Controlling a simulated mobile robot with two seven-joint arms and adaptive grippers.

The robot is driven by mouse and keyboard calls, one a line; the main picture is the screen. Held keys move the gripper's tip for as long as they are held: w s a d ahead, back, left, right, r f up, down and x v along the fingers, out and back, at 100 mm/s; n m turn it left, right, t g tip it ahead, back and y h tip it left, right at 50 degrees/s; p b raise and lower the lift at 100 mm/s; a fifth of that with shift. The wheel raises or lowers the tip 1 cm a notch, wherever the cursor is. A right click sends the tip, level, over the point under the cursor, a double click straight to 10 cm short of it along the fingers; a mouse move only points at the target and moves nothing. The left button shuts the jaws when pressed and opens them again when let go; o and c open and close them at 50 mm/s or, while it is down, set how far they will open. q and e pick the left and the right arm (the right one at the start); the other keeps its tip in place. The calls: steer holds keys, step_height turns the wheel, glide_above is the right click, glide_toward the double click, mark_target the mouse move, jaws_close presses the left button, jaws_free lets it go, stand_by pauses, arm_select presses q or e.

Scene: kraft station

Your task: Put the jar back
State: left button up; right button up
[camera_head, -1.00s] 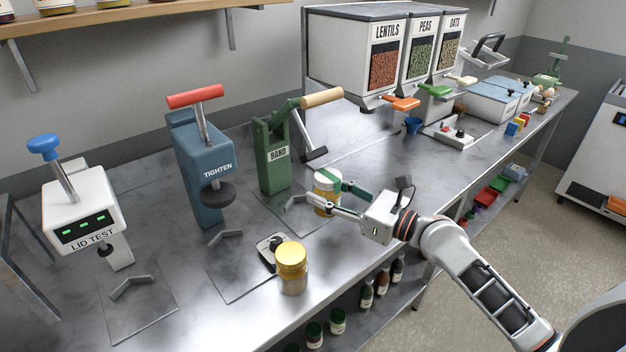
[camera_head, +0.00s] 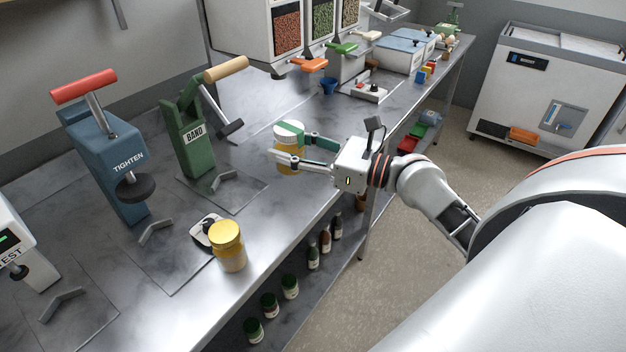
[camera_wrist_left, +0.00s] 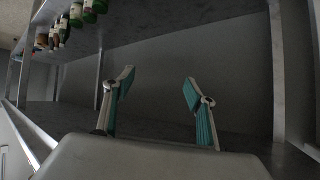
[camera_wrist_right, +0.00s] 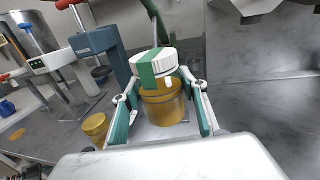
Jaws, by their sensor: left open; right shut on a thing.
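A jar (camera_head: 289,160) with amber contents, a white lid and a green band over the lid is held in my right gripper (camera_head: 291,149), near the bench's front edge. In the right wrist view the jar (camera_wrist_right: 162,98) stands upright between the two fingers, which close on its sides. Another jar (camera_head: 228,252) with a yellow lid stands on the bench beside a small dark-and-white device; its lid also shows in the right wrist view (camera_wrist_right: 95,125). My left gripper (camera_wrist_left: 158,92) is open and empty, facing a shelf space below a bench; the head view does not show it.
The green BAND press (camera_head: 190,135), blue TIGHTEN press (camera_head: 110,165) and white lid tester (camera_head: 25,250) stand along the bench (camera_head: 255,190). Several small jars and bottles (camera_head: 290,287) sit on the shelf below. Food dispensers (camera_head: 290,30) hang behind. A white cabinet (camera_head: 545,85) stands at right.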

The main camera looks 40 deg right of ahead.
steer(key=w+d+r+m+t+h+p, duration=0.25)
steer(key=w+d+r+m+h, duration=0.2)
steer(key=d+r, duration=0.4)
steer(key=shift+n+h, duration=0.35)
steer(key=shift+n, duration=0.1)
steer(key=f, duration=0.5)
steer(key=d+f, duration=0.1)
steer(key=f, duration=1.1)
steer(key=shift+s+d+f, duration=0.2)
steer(key=shift+s+d, duration=0.05)
steer(key=shift+d, duration=0.1)
steer(key=shift+f, duration=0.4)
step_height(320, 180, down, 2)
steer(key=shift+f+b, duration=0.15)
steer(key=shift+b, duration=0.7)
steer(key=shift+d+f+b, duration=0.1)
steer(key=shift+f+b, duration=0.45)
steer(key=shift+f, duration=0.1)
arm_select(q)
steer(key=shift+w+d+r, duration=0.2)
steer(key=shift+d+r, duration=0.1)
steer(key=shift+r, duration=0.4)
arm_select(e)
steer(key=shift+r, duration=0.1)
